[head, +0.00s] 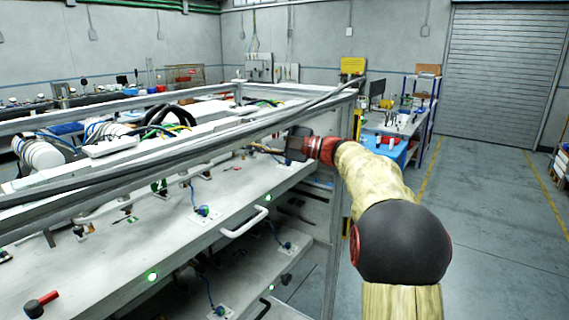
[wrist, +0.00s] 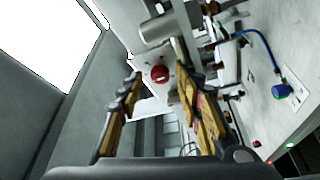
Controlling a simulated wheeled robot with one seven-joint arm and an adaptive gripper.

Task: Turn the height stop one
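My gripper (wrist: 159,80) is open in the wrist view, its two wood-coloured and black fingers apart with nothing held. A round red knob (wrist: 160,73) on a pale block shows between and beyond the fingertips; I cannot tell for sure that it is the height stop. A grey cylinder (wrist: 157,29) sits just above it. In the head view my gripper (head: 299,144) is a dark shape at the right end of the machine, under its top rail. It hides what lies in front of it, and the red knob cannot be made out there.
A long grey rail (head: 190,165) runs above the machine's white deck (head: 120,250). A white handle (head: 245,223) sticks out at the front edge. A blue connector (wrist: 280,91) with a cable is at right in the wrist view. The floor (head: 490,220) at right is clear.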

